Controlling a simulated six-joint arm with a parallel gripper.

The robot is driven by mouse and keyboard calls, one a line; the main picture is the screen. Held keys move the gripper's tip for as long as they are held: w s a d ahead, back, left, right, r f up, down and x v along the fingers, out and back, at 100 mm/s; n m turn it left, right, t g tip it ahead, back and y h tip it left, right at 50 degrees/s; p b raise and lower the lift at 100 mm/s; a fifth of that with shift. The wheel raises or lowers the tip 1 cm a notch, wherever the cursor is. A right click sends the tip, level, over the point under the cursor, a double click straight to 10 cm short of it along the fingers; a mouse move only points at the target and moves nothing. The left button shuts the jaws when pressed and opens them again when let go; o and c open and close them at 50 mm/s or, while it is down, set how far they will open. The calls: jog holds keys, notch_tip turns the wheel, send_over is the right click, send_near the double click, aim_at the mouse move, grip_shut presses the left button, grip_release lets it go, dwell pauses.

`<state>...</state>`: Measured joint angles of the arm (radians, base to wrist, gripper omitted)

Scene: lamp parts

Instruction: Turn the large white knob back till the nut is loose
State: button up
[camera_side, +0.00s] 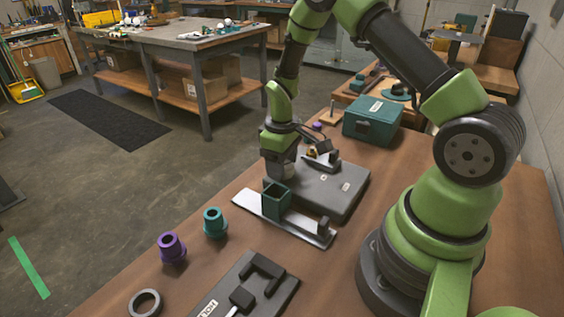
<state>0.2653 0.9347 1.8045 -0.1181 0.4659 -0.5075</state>
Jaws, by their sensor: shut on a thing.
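My gripper (280,176) points down at the near left edge of the grey base block (345,197), just behind the teal square holder (275,200). It is shut on a pale part, which I take to be the large white knob. The fingers and most of the knob are hidden or too small to make out. The nut cannot be seen. A dark clamp-like fixture with a yellow spot (322,153) stands on the base block behind my gripper.
The teal holder stands on a silver plate (312,236). A purple collar (172,249), a teal collar (214,223) and a grey ring (145,304) stand at the front left. A dark fixture plate (275,299) lies in front. A teal box (373,121) stands behind.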

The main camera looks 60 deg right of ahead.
jog(key=shift+n, duration=1.1)
jog(key=o, duration=0.9)
notch_tip(320, 180, up, 10)
jog(key=shift+r, duration=0.1)
